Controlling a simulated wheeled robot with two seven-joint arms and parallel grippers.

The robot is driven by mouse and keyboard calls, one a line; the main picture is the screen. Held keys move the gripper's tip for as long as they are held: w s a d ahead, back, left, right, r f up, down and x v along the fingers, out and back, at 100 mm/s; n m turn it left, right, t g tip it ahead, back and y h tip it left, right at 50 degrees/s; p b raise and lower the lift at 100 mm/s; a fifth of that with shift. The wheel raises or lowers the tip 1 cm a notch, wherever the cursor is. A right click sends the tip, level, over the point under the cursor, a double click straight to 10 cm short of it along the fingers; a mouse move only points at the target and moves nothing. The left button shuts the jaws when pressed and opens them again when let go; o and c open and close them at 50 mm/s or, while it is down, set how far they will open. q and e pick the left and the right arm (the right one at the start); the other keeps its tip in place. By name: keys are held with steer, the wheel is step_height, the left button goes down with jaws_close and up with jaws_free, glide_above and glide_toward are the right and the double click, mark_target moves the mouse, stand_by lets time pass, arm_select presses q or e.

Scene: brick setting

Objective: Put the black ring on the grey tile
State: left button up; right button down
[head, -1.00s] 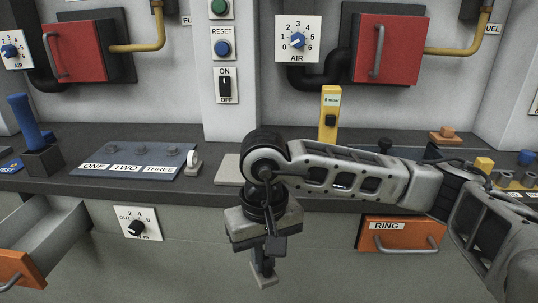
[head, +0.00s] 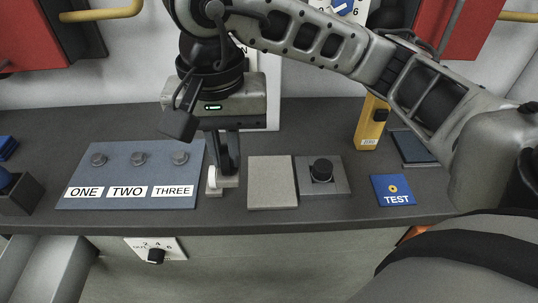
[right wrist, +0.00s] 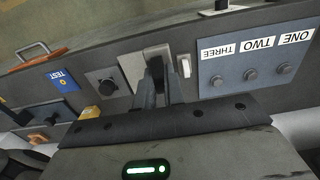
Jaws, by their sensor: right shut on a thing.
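My right gripper (head: 228,165) points down over the worktop, just left of the grey tile (head: 272,182) in the head view. It is shut on a small dark thing, most likely the black ring, which the fingers largely hide. In the right wrist view the fingertips (right wrist: 157,75) overlap the grey tile (right wrist: 153,52), with the dark thing between them. The tile is a flat light-grey square with nothing seen lying on it. I cannot tell the exact gap between ring and tile. My left gripper is not in view.
A white switch (head: 214,179) stands close by the fingers. Right of the tile are a plate with a black knob (head: 321,170) and a blue TEST pad (head: 393,190). A blue panel (head: 130,175) labelled ONE, TWO, THREE lies left. A yellow box (head: 371,122) stands behind.

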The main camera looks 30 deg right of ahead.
steer(key=w+d+f, duration=0.1)
steer(key=d+f, duration=0.1)
steer(key=d, duration=0.1)
steer(key=w+d+f, duration=0.1)
steer(key=d+f, duration=0.1)
steer(key=d, duration=0.1)
steer(key=w+d+f, duration=0.1)
steer(key=d+f, duration=0.2)
steer(key=shift+p, duration=0.35)
steer(key=shift+d+f, duration=0.3)
steer(key=shift+f, duration=0.2)
steer(key=shift+w+d+f+p, duration=0.15)
steer(key=shift+f+p, duration=0.35)
steer(key=shift+f, duration=1.05)
steer(key=shift+f+b, duration=0.35)
steer(key=shift+f, duration=0.1)
steer(key=c, duration=1.5)
jaws_free()
steer(key=shift+r, duration=0.15)
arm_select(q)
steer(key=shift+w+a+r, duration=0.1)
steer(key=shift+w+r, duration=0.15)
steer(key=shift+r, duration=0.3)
